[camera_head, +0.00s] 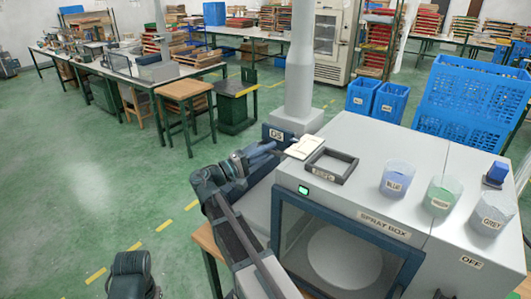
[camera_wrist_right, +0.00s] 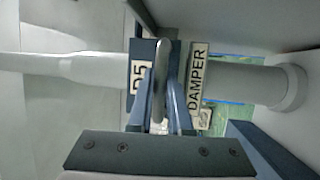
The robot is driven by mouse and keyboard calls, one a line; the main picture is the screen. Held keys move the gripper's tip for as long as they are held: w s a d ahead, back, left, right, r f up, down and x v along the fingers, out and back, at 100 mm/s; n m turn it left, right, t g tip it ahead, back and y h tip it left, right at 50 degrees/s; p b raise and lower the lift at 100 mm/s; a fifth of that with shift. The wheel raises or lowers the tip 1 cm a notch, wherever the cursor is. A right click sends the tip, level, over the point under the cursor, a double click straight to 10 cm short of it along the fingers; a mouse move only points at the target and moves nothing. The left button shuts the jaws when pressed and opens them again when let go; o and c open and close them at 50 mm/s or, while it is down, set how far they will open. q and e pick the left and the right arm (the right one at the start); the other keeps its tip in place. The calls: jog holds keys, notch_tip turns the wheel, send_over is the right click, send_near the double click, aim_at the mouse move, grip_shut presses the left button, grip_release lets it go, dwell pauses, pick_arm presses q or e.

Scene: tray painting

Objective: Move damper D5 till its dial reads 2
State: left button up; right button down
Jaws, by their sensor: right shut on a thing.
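The damper D5 is on the pale duct (camera_head: 299,75) behind the spray box. Its dark blue D5 plate (camera_head: 276,134) also shows in the right wrist view (camera_wrist_right: 138,90), beside a "DAMPER" label (camera_wrist_right: 196,80). A grey lever (camera_wrist_right: 161,62) stands in front of the plate. My right gripper (camera_head: 274,149) is shut on this lever; in the right wrist view its two blue fingers (camera_wrist_right: 160,105) flank it. A small dial-like marking (camera_wrist_right: 204,118) shows below the label, but its reading is too small to tell.
The spray box (camera_head: 400,160) carries a dark square frame (camera_head: 331,166), a small green display (camera_head: 303,190), and blue, green and grey cups (camera_head: 397,179). Blue crates (camera_head: 470,100) stand behind it. Green floor (camera_head: 90,180) is open to the left.

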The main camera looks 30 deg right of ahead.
jog(key=c, duration=0.8)
grip_release()
jog(key=shift+c, duration=0.2)
jog(key=shift+a, duration=0.15)
jog(key=a+f+b, duration=0.2)
jog(key=a, duration=1.1)
jog(key=shift+a+f, duration=0.2)
jog(key=shift+f, duration=0.05)
